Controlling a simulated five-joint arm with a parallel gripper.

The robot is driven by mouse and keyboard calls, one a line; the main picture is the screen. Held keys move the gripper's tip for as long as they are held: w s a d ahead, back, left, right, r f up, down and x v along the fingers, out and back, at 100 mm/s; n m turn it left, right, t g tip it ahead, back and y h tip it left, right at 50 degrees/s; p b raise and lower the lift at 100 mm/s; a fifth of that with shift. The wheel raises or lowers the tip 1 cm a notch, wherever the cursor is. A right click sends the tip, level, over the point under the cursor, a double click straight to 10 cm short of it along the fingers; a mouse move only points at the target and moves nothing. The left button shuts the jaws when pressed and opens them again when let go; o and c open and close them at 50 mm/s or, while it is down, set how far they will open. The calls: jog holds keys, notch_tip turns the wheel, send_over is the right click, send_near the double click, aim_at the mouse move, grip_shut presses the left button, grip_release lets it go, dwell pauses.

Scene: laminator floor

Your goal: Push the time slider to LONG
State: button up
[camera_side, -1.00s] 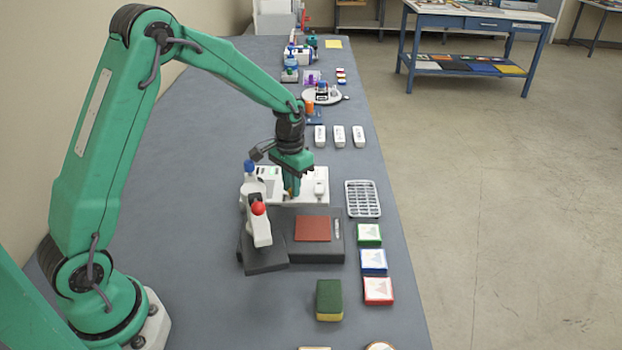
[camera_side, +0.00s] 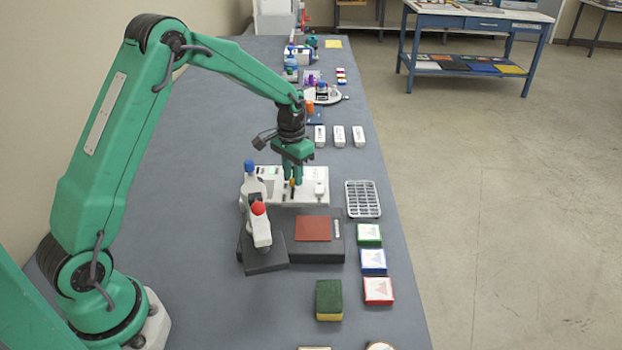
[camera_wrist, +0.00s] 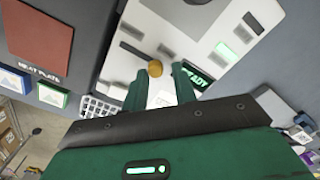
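The time slider has a round orange-yellow knob (camera_wrist: 155,68) in a dark slot (camera_wrist: 132,51) on a white control panel (camera_wrist: 185,25). In the wrist view the bare slot runs up and left from the knob. In the side view the knob (camera_side: 292,182) shows small by my fingers on the white machine (camera_side: 315,173). My gripper (camera_wrist: 160,73) is open, with a gap between its fingers; the knob shows in line with that gap. I cannot tell whether a finger touches it. No LONG marking is readable.
A grey device with a red knob (camera_side: 259,208) stands left of a black base with a red-brown plate (camera_side: 313,229). A wire tray (camera_side: 363,198) is at right.

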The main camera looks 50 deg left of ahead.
jog(key=shift+o, duration=1)
jog(key=shift+s, duration=0.1)
jog(key=shift+r, duration=0.1)
jog(key=shift+r, duration=3.8)
jog(key=shift+d+r, duration=0.1)
